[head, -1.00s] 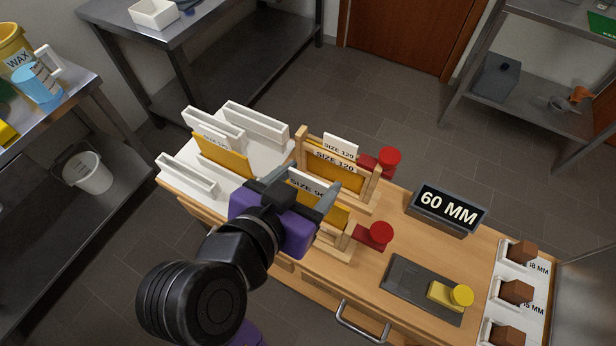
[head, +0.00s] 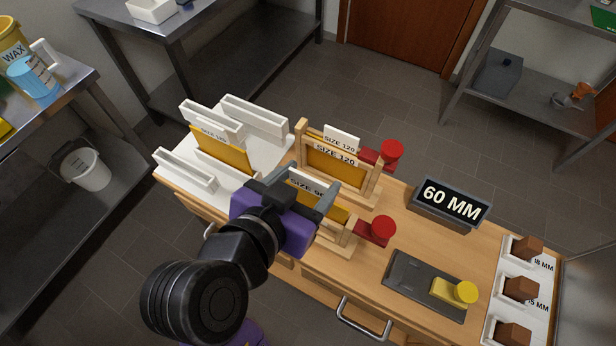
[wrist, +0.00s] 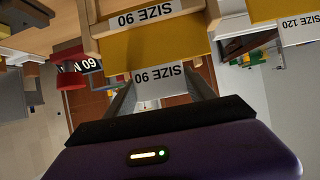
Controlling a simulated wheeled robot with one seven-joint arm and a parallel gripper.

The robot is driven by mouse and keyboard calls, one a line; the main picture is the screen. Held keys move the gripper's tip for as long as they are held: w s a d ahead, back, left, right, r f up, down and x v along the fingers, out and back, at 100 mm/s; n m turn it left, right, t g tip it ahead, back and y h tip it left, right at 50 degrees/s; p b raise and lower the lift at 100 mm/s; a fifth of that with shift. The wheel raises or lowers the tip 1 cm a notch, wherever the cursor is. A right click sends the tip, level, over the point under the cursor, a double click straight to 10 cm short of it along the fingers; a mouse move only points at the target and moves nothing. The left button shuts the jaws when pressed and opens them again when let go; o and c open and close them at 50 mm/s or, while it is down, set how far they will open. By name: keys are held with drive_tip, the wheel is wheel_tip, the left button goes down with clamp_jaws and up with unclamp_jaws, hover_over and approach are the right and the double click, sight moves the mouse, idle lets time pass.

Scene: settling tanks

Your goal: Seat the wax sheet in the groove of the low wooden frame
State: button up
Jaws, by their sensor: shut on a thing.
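My gripper (head: 310,190) is shut on the upper part of a yellow wax sheet (head: 334,209) with a white SIZE 90 tab. In the wrist view the sheet (wrist: 155,50) runs from my fingers to the low wooden frame (wrist: 92,20), whose bar also reads SIZE 90. The sheet looks upright and lined up between the frame's side posts. In the head view my gripper hides much of the low frame (head: 344,248). I cannot tell whether the sheet's lower edge is in the groove.
A taller wooden frame (head: 299,145) behind holds a SIZE 120 sheet. Red knobs (head: 382,230) stand right of both frames. White racks (head: 186,170) and another yellow sheet (head: 222,152) are at left. A 60 MM sign (head: 450,203) and a dark plate (head: 408,280) are at right.

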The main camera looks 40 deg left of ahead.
sight(308, 199)
drive_tip(key=shift+f+b, duration=1.85)
drive_tip(key=shift+f, duration=0.95)
drive_tip(key=o, duration=1.9)
drive_tip(key=v, duration=0.7)
drive_tip(key=shift+s+d+r, duration=0.1)
drive_tip(key=shift+s+r, duration=0.05)
drive_tip(key=shift+s, duration=0.2)
